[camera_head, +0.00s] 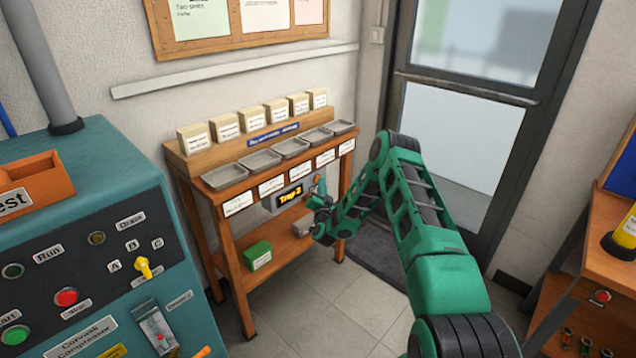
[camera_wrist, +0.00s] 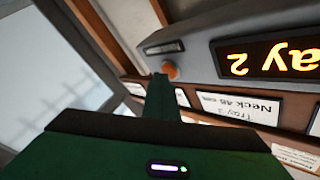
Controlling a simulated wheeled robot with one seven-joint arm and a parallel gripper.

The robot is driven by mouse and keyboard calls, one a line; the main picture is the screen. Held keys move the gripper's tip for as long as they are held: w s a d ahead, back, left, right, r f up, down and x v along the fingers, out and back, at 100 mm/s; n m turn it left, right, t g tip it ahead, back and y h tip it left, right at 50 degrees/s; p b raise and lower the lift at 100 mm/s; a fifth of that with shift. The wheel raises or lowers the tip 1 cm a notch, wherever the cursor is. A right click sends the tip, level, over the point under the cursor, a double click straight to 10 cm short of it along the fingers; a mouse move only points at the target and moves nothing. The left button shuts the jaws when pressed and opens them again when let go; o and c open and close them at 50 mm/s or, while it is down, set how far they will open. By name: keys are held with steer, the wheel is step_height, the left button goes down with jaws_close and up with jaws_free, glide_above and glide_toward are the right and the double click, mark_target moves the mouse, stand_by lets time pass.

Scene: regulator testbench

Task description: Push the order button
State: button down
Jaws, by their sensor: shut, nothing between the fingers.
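The order button (camera_wrist: 171,70) is a small orange round knob on a grey panel (camera_wrist: 195,57) in the wrist view, beside a display (camera_wrist: 262,58) that reads "Tray 2" upside down. In the head view the display (camera_head: 290,196) hangs under the front of the wooden bench. My gripper (camera_wrist: 161,78) is shut and empty. Its fingertips are right at the button in the wrist view and overlap its edge; I cannot tell whether they touch. In the head view my gripper (camera_head: 319,202) is just right of the display and hides the button.
The wooden bench (camera_head: 219,195) carries several metal trays and labelled boxes. A green box (camera_head: 257,254) sits on its lower shelf. A teal control console (camera_head: 95,225) stands at left, another workbench (camera_head: 600,240) at right. A glass door (camera_head: 465,130) is behind my arm. The middle floor is clear.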

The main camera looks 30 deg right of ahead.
steer(key=shift+s+d, duration=0.2)
steer(key=shift+s, duration=0.4)
steer(key=shift+s+d, duration=0.3)
steer(key=shift+s, duration=0.5)
steer(key=shift+s+d, duration=0.3)
steer(key=shift+s, duration=0.5)
steer(key=shift+s+d, duration=0.3)
steer(key=shift+s, duration=0.5)
steer(key=shift+r, duration=0.1)
